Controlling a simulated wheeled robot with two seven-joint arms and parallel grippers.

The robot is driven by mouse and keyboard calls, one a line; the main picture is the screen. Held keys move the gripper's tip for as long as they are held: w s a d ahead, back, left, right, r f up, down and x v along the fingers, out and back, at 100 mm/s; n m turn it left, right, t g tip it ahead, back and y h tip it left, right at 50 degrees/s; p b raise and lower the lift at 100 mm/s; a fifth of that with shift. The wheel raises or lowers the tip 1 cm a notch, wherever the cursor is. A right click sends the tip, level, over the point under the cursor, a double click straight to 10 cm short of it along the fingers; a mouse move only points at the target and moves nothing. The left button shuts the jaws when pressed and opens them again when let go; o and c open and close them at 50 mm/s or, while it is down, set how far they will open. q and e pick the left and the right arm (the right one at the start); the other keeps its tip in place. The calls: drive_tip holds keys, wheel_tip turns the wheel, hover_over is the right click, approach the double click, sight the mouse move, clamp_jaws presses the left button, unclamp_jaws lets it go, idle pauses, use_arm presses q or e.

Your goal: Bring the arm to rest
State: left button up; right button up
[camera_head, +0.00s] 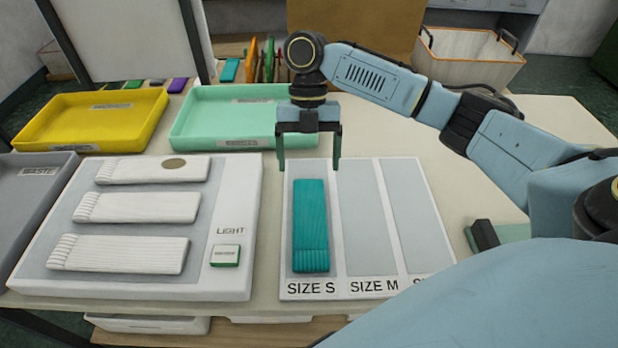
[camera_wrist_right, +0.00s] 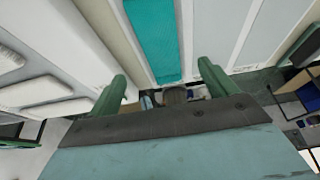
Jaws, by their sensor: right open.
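My right gripper (camera_head: 309,165) is open and empty, its two fingers pointing down above the far end of the size board. In the right wrist view the two green fingers (camera_wrist_right: 163,90) are wide apart with nothing between them. A teal knitted piece (camera_head: 311,226) lies flat in the SIZE S column of the white size board (camera_head: 333,245); it also shows in the right wrist view (camera_wrist_right: 152,35), beyond the fingers. The SIZE M column is empty. My right arm comes in from the right and bends over the table. My left gripper is not in view.
A light panel (camera_head: 228,200) on the left holds three white knitted pieces (camera_head: 118,254). Behind are a yellow tray (camera_head: 95,118) and a mint tray (camera_head: 200,130); a grey waste tray (camera_head: 30,195) is at far left. A dark block (camera_head: 484,235) lies right of the board.

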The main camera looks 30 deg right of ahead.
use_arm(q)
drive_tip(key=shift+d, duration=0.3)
use_arm(e)
drive_tip(key=shift+v, duration=1.1)
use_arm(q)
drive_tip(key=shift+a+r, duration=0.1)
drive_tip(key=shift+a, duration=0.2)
